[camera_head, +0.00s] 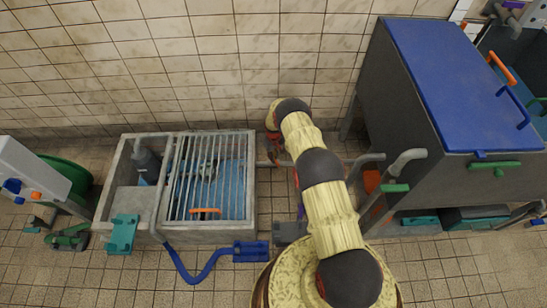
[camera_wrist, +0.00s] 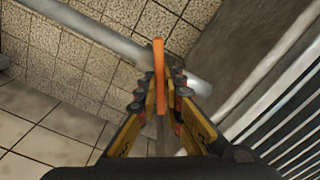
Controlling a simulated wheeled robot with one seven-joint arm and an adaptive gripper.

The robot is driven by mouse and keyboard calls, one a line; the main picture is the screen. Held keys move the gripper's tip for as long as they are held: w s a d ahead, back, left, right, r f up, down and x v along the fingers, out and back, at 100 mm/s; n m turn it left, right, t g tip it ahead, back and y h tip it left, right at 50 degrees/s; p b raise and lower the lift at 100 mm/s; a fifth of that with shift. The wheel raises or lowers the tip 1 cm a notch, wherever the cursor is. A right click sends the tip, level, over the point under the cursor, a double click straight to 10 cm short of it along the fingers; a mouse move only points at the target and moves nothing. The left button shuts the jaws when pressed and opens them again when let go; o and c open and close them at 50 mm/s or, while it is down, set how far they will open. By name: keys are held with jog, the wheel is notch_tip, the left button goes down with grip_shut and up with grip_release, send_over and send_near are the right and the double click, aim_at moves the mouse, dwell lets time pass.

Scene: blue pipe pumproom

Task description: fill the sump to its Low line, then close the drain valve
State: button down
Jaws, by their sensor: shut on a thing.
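The sump (camera_head: 250,215) is a pale concrete basin left of my arm in the head view, with a metal grating (camera_head: 236,180) over its right part. Blue shows below the bars. I cannot make out a Low line or the water's height. My gripper (camera_wrist: 160,92) is shut on an orange lever (camera_wrist: 158,65), which stands upright between the fingertips in the wrist view. A grey pipe (camera_wrist: 95,35) passes just behind the lever.
A dark tank with a blue lid (camera_head: 460,80) stands at the right. A pipe with a green handle (camera_head: 396,188) is in front of it. An orange handle (camera_head: 205,210) lies at the grating's front. Tiled wall is behind.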

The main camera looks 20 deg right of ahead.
jog(key=n, duration=0.6)
jog(key=shift+n, duration=0.3)
jog(key=n, duration=0.5)
dwell(0.4)
jog(key=c, duration=2)
grip_release()
jog(key=shift+o, duration=0.4)
jog(key=shift+r, duration=0.1)
notch_tip(320, 180, up, 12)
